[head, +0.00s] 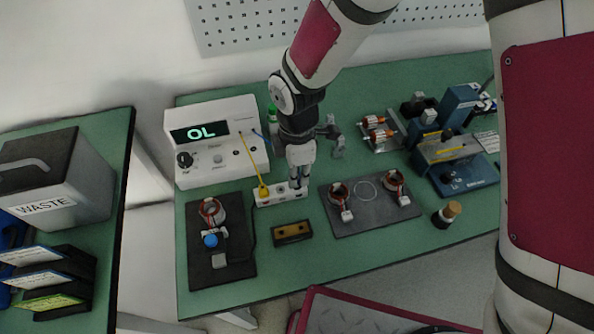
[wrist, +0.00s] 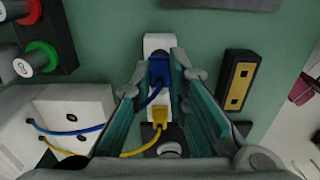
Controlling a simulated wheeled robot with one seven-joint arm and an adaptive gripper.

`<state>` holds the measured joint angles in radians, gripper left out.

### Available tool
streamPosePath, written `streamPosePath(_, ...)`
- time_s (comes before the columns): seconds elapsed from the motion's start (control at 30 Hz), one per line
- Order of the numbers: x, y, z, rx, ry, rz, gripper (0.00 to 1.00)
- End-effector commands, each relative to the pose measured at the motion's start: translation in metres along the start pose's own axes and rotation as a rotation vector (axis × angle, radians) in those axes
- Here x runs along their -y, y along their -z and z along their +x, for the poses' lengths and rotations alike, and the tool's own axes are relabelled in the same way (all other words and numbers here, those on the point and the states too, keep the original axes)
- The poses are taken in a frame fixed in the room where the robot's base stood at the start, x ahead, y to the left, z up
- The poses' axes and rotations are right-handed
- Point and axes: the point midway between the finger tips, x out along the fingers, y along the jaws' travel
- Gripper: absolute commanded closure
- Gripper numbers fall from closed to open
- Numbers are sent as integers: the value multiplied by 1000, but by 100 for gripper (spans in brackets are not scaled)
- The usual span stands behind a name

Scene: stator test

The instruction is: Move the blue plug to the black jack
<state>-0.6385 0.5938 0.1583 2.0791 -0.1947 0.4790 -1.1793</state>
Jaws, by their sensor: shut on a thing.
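My gripper (head: 297,186) points down over the white socket block (head: 268,201), and in the wrist view its fingers (wrist: 159,78) stand on both sides of the blue plug (wrist: 158,69). It is shut on the blue plug, which is over the white block. A blue cable runs back from it. I cannot tell whether the plug is seated. A dark spot at the block's far end, beyond the plug, may be the black jack; most of it is hidden. A yellow plug (wrist: 160,114) sits in the same block, nearer the wrist, and shows in the head view (head: 263,190).
The white meter (head: 217,170) reading OL stands left of the block. A brass-topped black block (head: 291,233) lies just in front. Dark mats (head: 207,262) with copper coils lie left and right (head: 372,218). Red and green ringed parts (wrist: 38,56) stand nearby in the wrist view.

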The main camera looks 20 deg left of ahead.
Motion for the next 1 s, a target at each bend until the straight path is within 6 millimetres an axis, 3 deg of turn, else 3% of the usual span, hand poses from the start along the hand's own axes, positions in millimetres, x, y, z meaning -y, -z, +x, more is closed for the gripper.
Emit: streamPosePath(1.0, 0, 0, 10, 0, 0, 0, 100)
